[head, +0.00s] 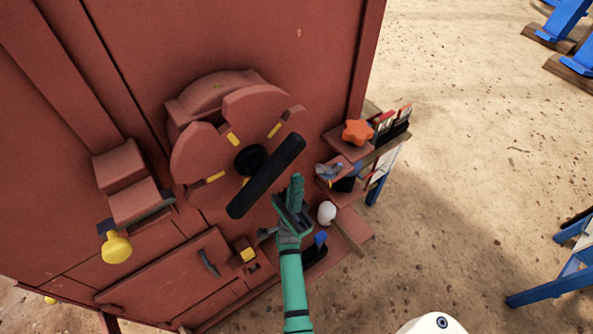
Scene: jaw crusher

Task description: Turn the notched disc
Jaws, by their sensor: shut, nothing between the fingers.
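The notched disc (205,157) is a reddish-brown round plate on the front of the red machine, with notches in its rim and yellow marks on its face. A dark hub (250,160) sits at its middle. A long black bar (266,176) lies slantwise across its lower right side, upper end to the right. My gripper (294,188), on a green arm, is shut and empty. In the picture it is just right of and below the bar; I cannot tell whether it touches it.
A yellow knob (116,247) is at the lower left. At the right, a shelf holds an orange star-shaped knob (357,132) and a white round knob (327,212). A hatch with a dark handle (208,263) is below the disc. Open sandy ground (470,170) lies right.

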